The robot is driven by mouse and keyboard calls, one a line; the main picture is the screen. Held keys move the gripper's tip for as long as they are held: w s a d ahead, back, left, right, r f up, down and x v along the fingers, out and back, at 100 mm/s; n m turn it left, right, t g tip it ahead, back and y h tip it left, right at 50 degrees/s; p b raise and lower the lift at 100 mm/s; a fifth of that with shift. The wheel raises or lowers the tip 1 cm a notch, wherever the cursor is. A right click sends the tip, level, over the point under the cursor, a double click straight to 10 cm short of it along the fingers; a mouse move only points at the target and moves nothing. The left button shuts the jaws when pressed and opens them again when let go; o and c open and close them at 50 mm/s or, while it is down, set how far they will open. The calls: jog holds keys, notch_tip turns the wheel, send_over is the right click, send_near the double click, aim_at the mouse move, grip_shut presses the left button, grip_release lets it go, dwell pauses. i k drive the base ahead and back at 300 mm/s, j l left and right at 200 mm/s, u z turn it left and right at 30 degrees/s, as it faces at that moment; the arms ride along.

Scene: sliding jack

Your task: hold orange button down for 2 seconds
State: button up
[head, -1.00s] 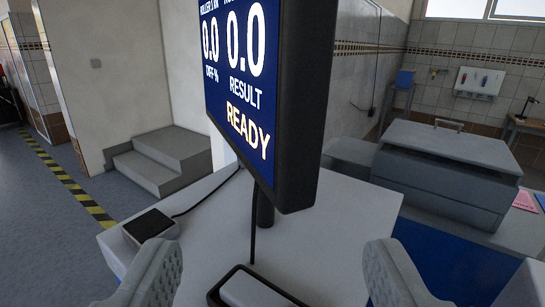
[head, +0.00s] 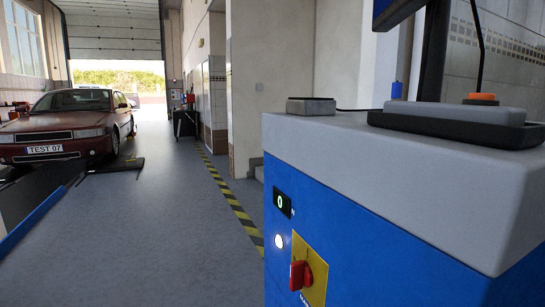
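A small orange button (head: 482,96) on a dark base shows at the right, on top of the blue cabinet (head: 350,235) with a grey top. Its lower part is hidden behind a grey block in a black tray (head: 455,118). My gripper is not in view, so its opening and its distance from the button do not show.
The cabinet front carries a small display (head: 282,203) reading 0, a lit white lamp (head: 279,241) and a red rotary switch (head: 301,274) on a yellow plate. A red car (head: 70,125) stands left; the floor between is clear.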

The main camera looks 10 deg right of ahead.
aim_at(477, 95)
jog(key=k+l+z, duration=0.15)
jog(key=k, duration=0.3)
jog(key=k+l+z, duration=0.15)
jog(key=k, duration=0.25)
jog(key=k+l+z, duration=0.15)
jog(key=k, duration=0.3)
